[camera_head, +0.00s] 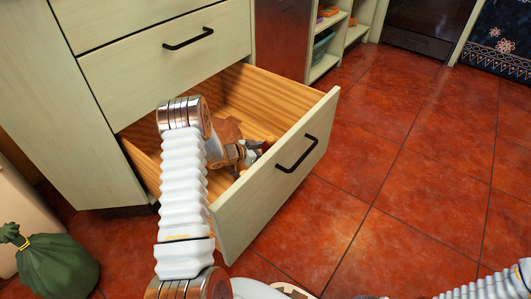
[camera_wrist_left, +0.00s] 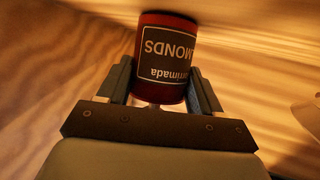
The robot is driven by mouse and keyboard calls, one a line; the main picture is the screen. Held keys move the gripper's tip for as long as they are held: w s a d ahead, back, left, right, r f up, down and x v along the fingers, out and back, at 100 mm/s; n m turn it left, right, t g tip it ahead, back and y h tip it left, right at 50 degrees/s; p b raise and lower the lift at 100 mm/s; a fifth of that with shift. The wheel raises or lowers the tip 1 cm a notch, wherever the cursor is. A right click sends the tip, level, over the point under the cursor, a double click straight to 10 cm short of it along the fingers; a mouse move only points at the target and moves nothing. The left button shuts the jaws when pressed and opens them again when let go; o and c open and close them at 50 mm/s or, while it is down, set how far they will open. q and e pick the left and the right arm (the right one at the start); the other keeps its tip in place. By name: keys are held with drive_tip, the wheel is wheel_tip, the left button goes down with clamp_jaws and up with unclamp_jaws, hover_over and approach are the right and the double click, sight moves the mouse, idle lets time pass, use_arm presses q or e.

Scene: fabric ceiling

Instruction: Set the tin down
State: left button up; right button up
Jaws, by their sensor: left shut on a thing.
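The tin (camera_wrist_left: 166,62) is a dark red cylinder with a black label reading "MONDS", upside down in the left wrist view. My left gripper (camera_wrist_left: 160,78) is shut on it, with one finger on each side. In the head view my left arm reaches down into the open drawer (camera_head: 312,112), and the left gripper (camera_head: 252,154) is low inside it, partly behind the arm. The tin is hard to make out there. Whether it touches the drawer floor I cannot tell. My right gripper is out of view.
The drawer's front panel with its black handle (camera_head: 297,153) stands right of my left gripper. A closed drawer (camera_head: 165,62) is above. A green sack (camera_head: 57,266) lies on the floor at left. The red tiled floor (camera_head: 400,180) at right is clear.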

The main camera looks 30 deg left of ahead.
use_arm(q)
drive_tip(key=shift+r, duration=0.15)
drive_tip(key=o, duration=1.2)
drive_tip(key=shift+c, duration=0.2)
drive_tip(key=shift+r, duration=0.1)
drive_tip(key=p+v, duration=0.2)
drive_tip(key=v, duration=1)
